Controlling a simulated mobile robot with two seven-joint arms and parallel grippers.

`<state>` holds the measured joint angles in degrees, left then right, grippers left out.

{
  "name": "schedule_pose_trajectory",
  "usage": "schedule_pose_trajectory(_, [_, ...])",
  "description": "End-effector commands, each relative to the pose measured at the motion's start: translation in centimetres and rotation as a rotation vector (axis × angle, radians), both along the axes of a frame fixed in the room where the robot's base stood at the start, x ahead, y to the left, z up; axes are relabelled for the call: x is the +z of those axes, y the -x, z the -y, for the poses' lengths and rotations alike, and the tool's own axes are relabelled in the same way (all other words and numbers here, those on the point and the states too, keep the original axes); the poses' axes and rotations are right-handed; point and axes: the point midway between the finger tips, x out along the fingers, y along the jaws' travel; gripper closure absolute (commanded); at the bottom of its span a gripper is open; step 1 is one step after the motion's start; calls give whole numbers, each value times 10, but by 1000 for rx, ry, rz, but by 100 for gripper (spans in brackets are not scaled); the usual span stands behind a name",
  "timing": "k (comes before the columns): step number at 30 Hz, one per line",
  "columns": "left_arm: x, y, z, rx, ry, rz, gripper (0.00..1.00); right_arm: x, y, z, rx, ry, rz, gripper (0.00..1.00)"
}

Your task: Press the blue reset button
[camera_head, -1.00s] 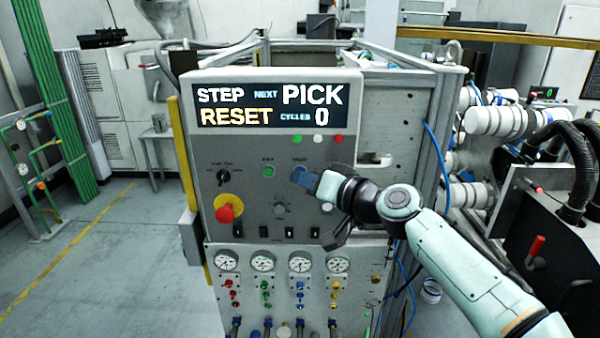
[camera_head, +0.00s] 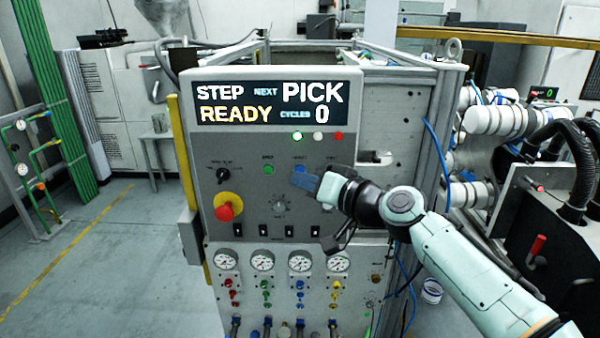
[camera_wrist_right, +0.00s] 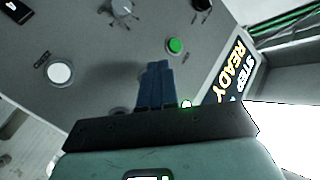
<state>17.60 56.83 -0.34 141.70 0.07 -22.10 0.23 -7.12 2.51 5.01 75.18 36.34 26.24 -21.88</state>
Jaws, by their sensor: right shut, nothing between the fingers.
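The blue reset button (camera_head: 299,168) is on the grey panel, below a small label and right of the green button (camera_head: 268,170). My right gripper (camera_head: 297,180) is shut and empty, its blue fingers just below and in front of the button, partly covering it in the head view. Contact cannot be made out. In the right wrist view the shut fingers (camera_wrist_right: 156,68) point at the panel beside the green button, and the blue button is hidden. The display (camera_head: 275,104) reads STEP, NEXT PICK, READY, CYCLES 0. My left gripper is out of view.
A red emergency knob (camera_head: 225,212) on a yellow base and a black rotary switch (camera_head: 223,175) are at the panel's left. A grey dial (camera_head: 279,206) sits below the fingers. Gauges (camera_head: 263,260) line the lower panel. Hoses and pipes stand at right.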

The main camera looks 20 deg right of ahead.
Motion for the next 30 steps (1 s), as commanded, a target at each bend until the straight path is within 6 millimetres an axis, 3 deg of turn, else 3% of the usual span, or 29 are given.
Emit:
schedule_pose_trajectory(8, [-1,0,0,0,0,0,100,0,3,-1,1,0,0,100])
schedule_pose_trajectory(21, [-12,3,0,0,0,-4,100,0,43,-12,1,0,0,100])
schedule_pose_trajectory(30, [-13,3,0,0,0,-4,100,0,48,-14,1,0,0,100])
